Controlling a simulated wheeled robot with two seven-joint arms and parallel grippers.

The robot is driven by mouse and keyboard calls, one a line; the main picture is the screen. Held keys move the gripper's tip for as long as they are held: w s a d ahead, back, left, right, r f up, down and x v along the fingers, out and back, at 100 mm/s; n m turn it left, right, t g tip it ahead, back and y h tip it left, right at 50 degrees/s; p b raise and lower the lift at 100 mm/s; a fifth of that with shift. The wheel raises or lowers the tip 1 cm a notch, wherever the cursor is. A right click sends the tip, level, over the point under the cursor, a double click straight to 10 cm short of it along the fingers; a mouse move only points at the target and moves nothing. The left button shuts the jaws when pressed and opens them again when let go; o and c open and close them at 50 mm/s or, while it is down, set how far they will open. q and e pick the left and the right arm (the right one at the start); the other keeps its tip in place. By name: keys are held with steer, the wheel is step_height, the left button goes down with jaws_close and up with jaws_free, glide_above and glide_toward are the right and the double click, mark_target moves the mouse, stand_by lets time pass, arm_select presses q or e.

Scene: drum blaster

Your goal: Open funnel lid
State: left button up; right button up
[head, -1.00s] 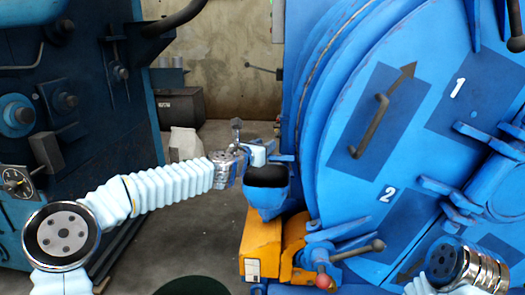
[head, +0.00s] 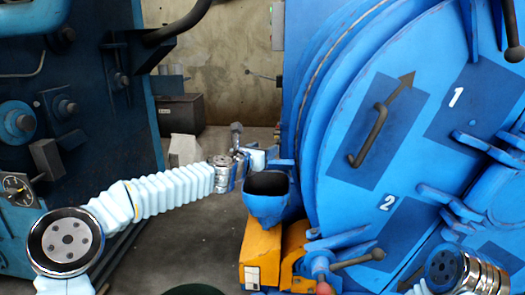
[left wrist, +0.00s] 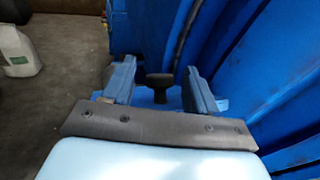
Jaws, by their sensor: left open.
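The blue funnel (head: 266,206) sticks out at the left side of the big blue drum in the head view. Its top looks black; I cannot tell whether this is an open mouth or a cover. My left gripper (head: 267,156) is just behind and above the funnel, coming in from the left. In the left wrist view its jaws (left wrist: 158,84) are apart. A dark T-shaped piece (left wrist: 154,81) shows between them, over a blue surface; I cannot tell whether it is the lid's handle or whether the jaws touch it. My right arm shows at the lower right, its gripper outside the frame.
The blue drum (head: 345,205) with numbered panels fills the right side. A lever (head: 358,260) and a yellow block (head: 260,248) sit below the funnel. A dark blue machine (head: 85,110) stands at the left. Open floor lies between them.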

arm_select(q)
steer(key=shift+s+a+f, duration=0.1)
steer(key=shift+s, duration=0.15)
steer(key=b+v, duration=0.6)
steer(key=v, duration=0.7)
arm_select(e)
step_height(320, 180, down, 6)
steer(key=d, duration=0.2)
steer(key=shift+w+f, duration=0.2)
steer(key=shift+w, duration=0.2)
arm_select(q)
steer(key=shift+s+a, duration=0.1)
